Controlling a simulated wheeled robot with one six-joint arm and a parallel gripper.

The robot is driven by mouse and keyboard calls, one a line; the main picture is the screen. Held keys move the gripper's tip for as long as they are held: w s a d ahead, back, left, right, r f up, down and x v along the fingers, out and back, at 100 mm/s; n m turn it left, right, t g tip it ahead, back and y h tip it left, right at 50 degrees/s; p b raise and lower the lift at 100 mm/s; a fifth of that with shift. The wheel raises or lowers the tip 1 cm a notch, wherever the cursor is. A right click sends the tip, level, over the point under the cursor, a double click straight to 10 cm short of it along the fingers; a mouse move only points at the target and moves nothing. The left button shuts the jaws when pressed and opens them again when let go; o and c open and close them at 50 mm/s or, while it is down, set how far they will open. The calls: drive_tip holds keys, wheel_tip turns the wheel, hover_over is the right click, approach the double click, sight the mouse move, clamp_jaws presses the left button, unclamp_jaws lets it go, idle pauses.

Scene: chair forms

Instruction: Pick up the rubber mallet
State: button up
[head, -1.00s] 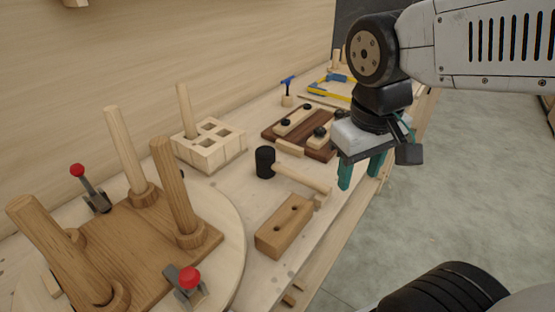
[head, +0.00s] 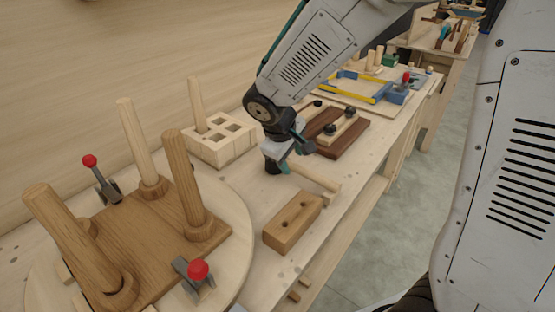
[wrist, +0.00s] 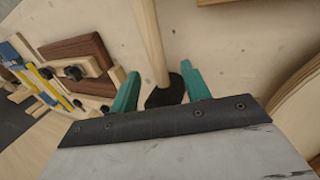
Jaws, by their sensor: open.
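The rubber mallet lies on the workbench. In the head view its wooden handle (head: 316,178) points to the lower right, and its black head (head: 272,167) is partly hidden by my gripper (head: 281,165). In the wrist view the black mallet head (wrist: 165,95) sits between the two teal fingers of my gripper (wrist: 160,90), close to the palm edge. The handle (wrist: 150,40) runs up and away from it. The fingers are apart, with visible gaps on both sides of the head. I cannot tell the exact height of the fingertips over the bench.
A block with square holes (head: 218,141) stands behind. A round board with a peg-legged wooden seat (head: 150,240) and red-knobbed clamps fills the left. A dark board with a clamp (head: 345,140) lies right.

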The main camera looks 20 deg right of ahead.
sight(294, 165)
drive_tip(key=x, duration=0.5)
drive_tip(key=shift+w+d+f, duration=0.15)
drive_tip(key=shift+w+f, duration=0.15)
drive_tip(key=shift+w, duration=0.05)
clamp_jaws()
